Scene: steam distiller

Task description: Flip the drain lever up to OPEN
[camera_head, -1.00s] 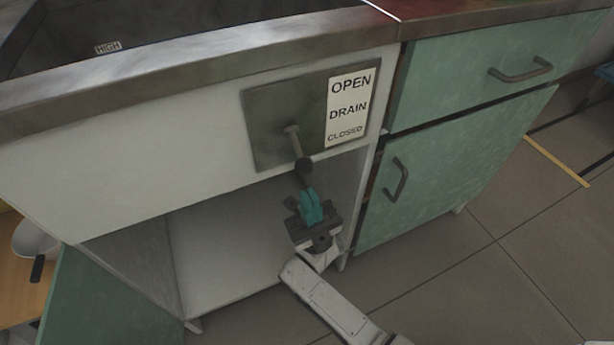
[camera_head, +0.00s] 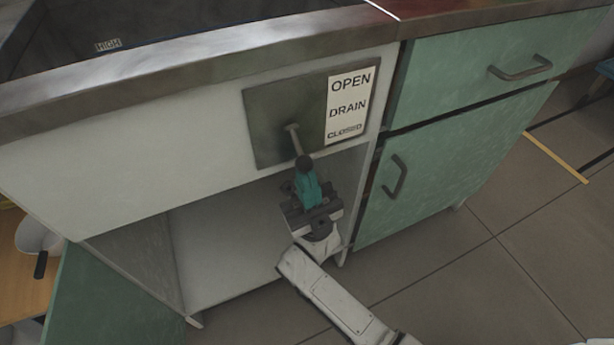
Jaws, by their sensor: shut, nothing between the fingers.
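The drain lever (camera_head: 297,142) is a thin metal rod with a dark round knob (camera_head: 304,162) at its end. It comes out of a grey metal plate (camera_head: 275,110) on the cabinet front and points down, toward the CLOSED end of the label. The white label (camera_head: 350,105) reads OPEN at the top, DRAIN in the middle and CLOSED at the bottom. My gripper (camera_head: 305,174) is shut and empty, its teal fingers just below the knob. The fingertips overlap the knob's lower edge in the picture; I cannot tell whether they touch it.
Below the plate is an open cabinet bay (camera_head: 225,235). A green drawer (camera_head: 490,70) and green door (camera_head: 440,165) with metal handles stand to the right. The metal counter rim (camera_head: 190,62) runs above. Tiled floor (camera_head: 480,280) is clear at the lower right.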

